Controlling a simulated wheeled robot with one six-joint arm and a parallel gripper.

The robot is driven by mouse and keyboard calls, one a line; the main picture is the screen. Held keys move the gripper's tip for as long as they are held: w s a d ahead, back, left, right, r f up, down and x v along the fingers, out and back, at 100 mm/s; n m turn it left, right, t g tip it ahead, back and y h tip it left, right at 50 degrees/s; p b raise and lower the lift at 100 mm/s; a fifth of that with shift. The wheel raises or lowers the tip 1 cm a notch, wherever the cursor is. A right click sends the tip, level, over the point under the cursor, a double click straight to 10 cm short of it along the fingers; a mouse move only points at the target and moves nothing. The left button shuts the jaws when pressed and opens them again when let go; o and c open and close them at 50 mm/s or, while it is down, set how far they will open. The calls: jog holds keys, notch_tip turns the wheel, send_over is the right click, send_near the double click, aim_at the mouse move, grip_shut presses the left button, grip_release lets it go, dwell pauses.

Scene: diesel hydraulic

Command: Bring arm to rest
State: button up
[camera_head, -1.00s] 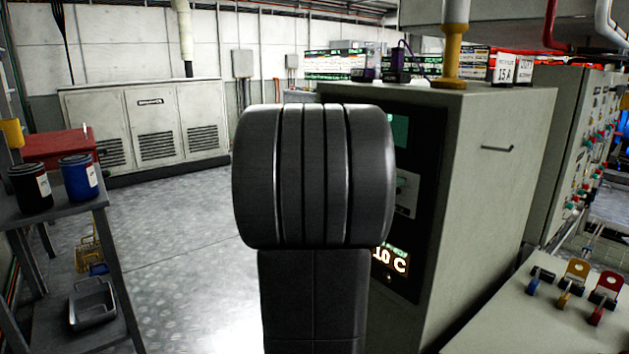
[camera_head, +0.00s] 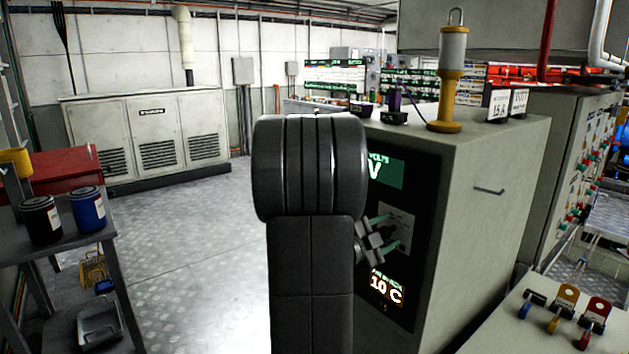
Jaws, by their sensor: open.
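My arm (camera_head: 310,168) stands upright in the middle of the head view, its dark rounded joint on top of a dark grey link. My gripper (camera_head: 391,231) shows just right of the arm, partly hidden behind it. Its two greenish fingers are apart and point right, with nothing seen between them. The gripper appears in front of the black panel of a grey cabinet (camera_head: 470,200). I cannot tell how far it is from the panel.
A dark shelf table (camera_head: 60,235) at left holds a black can (camera_head: 41,220) and a blue can (camera_head: 87,209). A yellow-based lantern (camera_head: 451,75) stands on the cabinet. A switch bench (camera_head: 500,330) is at front right. The metal floor (camera_head: 190,240) left of my arm is clear.

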jog(key=shift+n+p, duration=0.9)
jog(key=shift+n, duration=0.3)
